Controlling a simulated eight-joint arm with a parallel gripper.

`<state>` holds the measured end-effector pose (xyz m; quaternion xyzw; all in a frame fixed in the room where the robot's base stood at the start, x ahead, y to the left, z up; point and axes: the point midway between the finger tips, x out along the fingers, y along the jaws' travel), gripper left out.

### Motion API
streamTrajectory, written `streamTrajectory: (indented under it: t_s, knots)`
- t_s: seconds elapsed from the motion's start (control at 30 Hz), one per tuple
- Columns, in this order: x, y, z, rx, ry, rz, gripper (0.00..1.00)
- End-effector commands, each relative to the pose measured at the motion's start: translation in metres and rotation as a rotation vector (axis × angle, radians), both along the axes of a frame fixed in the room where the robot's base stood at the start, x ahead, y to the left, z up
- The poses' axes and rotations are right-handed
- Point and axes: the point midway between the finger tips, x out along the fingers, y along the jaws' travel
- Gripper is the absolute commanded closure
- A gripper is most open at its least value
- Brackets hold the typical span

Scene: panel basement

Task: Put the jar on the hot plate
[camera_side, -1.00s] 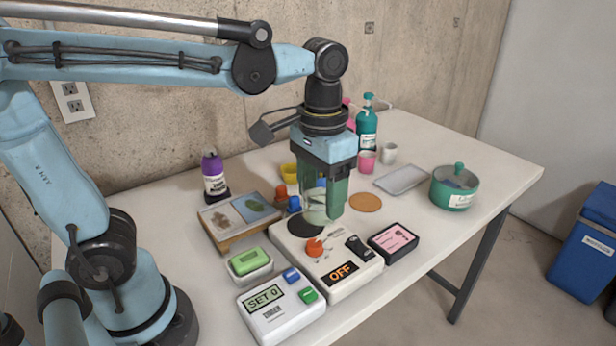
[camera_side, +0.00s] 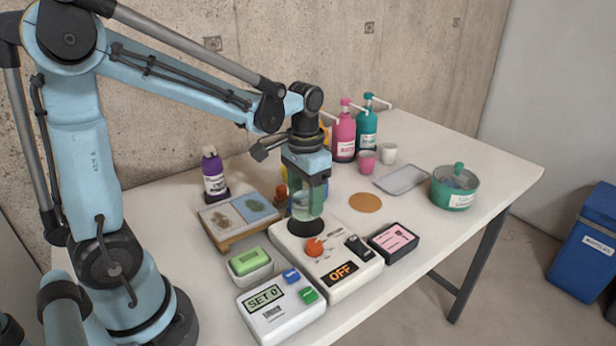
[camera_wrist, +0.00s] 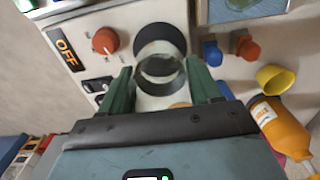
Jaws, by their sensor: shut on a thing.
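My gripper (camera_side: 308,194) is shut on a clear glass jar (camera_side: 301,210). In the side view the jar hangs upright between the green fingers, over or very near the dark round plate of the hot plate (camera_side: 331,283). The wrist view shows the jar (camera_wrist: 159,70) between the two fingertips (camera_wrist: 158,82), with the black disc (camera_wrist: 165,36) partly behind it. I cannot tell whether the jar's base touches the disc. The hot plate has an orange-red knob (camera_side: 314,247), a black switch and an OFF display (camera_side: 341,272).
A white timer (camera_side: 281,312), a green sponge in a dish (camera_side: 250,262) and a pink-topped box (camera_side: 393,242) crowd the hot plate. A framed board (camera_side: 239,218) stands left. Bottles, cups, a grey tray (camera_side: 401,179) and a green pot (camera_side: 454,188) are farther back.

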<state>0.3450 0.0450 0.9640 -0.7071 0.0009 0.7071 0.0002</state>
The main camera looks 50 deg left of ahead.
Motion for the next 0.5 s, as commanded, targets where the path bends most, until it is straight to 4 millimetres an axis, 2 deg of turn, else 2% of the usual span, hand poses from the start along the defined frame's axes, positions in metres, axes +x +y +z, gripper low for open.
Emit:
streamTrajectory:
  t_s: [0.2, 0.5]
  knots:
    - [0.000, 0.000, -0.020, 0.000, 0.000, 0.000, 0.75]
    - [0.000, -0.001, -0.022, 0.000, 0.000, 0.000, 0.75]
